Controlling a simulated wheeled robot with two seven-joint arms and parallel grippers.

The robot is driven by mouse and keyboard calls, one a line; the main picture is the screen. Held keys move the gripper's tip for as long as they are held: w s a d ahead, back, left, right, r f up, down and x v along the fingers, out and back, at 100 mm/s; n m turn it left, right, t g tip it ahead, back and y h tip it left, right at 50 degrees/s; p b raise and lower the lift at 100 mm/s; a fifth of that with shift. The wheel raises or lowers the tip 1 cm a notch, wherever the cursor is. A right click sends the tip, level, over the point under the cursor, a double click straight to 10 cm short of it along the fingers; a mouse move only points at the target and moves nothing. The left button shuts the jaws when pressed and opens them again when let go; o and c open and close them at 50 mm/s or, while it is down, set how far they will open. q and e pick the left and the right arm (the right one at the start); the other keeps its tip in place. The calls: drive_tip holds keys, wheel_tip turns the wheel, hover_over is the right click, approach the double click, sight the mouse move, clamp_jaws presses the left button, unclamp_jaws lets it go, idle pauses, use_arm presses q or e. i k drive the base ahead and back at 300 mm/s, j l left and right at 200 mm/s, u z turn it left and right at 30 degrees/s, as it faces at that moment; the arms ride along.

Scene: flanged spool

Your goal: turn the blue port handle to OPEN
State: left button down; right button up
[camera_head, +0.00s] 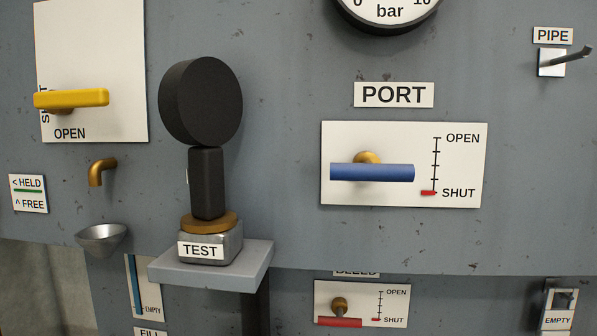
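The blue port handle (372,172) is a horizontal bar on a brass stem, mounted on a white plate (404,195) under the PORT label (394,95). Beside it is a vertical scale with OPEN at the top and SHUT at the bottom. The red marker (428,192) on the scale stands at SHUT. Neither of my grippers shows in the head view.
A black round-headed device (201,101) stands on a grey shelf (212,276) left of the port plate. A yellow handle (71,98) is at upper left. A red bleed handle (339,322) sits below. A pipe hook (572,56) sticks out at upper right.

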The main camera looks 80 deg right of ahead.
sight(368, 170)
drive_tip(key=z, duration=0.4)
drive_tip(key=k+z, duration=0.1)
drive_tip(key=z, duration=1.2)
drive_tip(key=k+l+z, duration=0.1)
drive_tip(key=z, duration=0.75)
